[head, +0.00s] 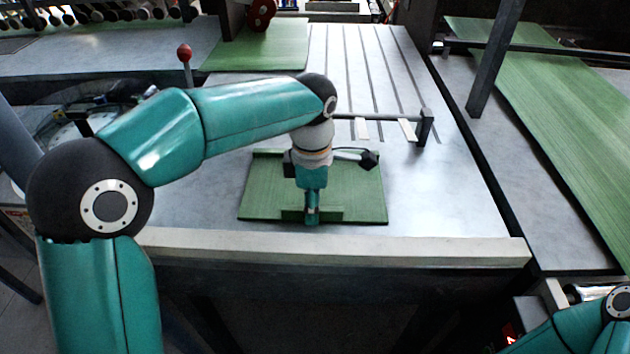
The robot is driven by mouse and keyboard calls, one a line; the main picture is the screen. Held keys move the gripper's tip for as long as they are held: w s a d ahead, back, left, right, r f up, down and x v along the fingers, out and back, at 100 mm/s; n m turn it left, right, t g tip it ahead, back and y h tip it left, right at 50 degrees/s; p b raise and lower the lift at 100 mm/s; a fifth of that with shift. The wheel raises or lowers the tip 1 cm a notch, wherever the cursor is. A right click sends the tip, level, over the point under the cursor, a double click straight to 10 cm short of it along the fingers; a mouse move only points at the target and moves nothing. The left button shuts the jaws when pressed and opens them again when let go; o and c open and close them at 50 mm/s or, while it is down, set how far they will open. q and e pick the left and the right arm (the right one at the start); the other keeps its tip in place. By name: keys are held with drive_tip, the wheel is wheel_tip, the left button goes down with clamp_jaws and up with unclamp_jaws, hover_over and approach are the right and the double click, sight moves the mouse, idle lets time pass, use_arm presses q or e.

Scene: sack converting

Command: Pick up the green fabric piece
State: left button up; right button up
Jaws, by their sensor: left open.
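The green fabric piece (360,195) lies flat on the grey metal table, near its front edge. Raised green strips show at its back left edge and at its front middle. My left gripper (312,218) points down over the front middle of the piece, at the raised front strip. It is open, seen nearly edge-on, and I cannot tell whether its fingers touch the fabric. My left wrist and gripper hide part of the piece's middle. Only part of my right arm shows in the lower right corner; its gripper is out of the picture.
A pale rail (420,250) runs along the table's front edge. A dark bar on a post (425,128) stands behind the piece. More green material (275,50) lies at the back, and a long green sheet (550,105) at the right. The grey table (440,195) right of the piece is clear.

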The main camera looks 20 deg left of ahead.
use_arm(q)
drive_tip(key=shift+f, duration=0.8)
clamp_jaws()
drive_tip(key=shift+r, duration=0.1)
